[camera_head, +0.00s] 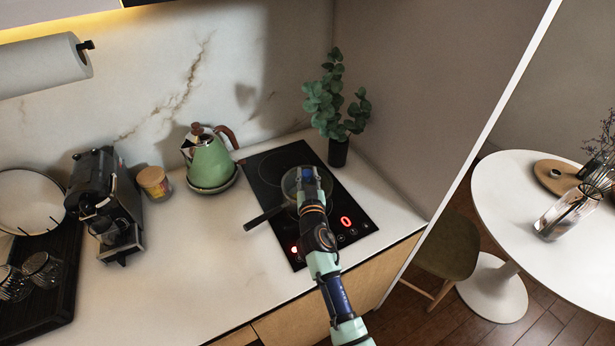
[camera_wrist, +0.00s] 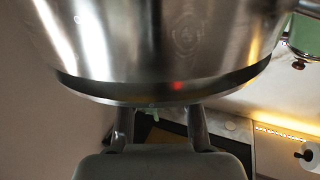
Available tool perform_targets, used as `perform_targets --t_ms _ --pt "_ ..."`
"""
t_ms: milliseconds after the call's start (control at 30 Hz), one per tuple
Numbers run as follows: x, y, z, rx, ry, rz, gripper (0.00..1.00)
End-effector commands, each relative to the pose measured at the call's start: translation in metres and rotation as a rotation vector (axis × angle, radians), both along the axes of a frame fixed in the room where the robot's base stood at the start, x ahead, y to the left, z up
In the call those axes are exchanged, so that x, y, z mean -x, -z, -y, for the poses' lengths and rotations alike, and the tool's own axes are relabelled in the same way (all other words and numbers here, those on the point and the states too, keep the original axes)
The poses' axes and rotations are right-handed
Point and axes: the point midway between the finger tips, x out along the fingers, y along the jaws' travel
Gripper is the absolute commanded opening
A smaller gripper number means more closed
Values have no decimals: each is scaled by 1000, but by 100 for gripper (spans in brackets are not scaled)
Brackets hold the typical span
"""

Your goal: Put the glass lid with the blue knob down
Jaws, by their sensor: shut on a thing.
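In the head view a round, pale, see-through lid (camera_head: 289,184) shows around my gripper (camera_head: 309,178), over the pan on the hob. Its blue knob cannot be told apart from my gripper there. In the wrist view, my gripper's two fingers (camera_wrist: 159,122) reach up to the underside of a rim below the shiny steel pan (camera_wrist: 170,40) in the picture, which looks upside down. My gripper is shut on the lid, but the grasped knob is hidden. I cannot tell whether the lid touches the pan. The pan's dark handle (camera_head: 265,217) points left and toward the front.
The black hob (camera_head: 272,165) has a lit red display. A green kettle (camera_head: 209,163), a jar (camera_head: 154,183) and a coffee machine (camera_head: 104,205) stand to its left. A potted plant (camera_head: 338,150) stands behind it. Bare counter (camera_head: 190,260) lies at the front left.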

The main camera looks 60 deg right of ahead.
Motion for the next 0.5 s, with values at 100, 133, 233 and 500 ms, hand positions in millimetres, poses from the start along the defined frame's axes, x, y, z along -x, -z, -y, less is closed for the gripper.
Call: perform_targets --t_ms 100,133,233,500 --pt "0 4 0 2 0 1 0" --pt "0 4 0 1 0 2 0" --pt "0 3 0 0 0 0 48" --pt "0 3 0 0 0 0 56"
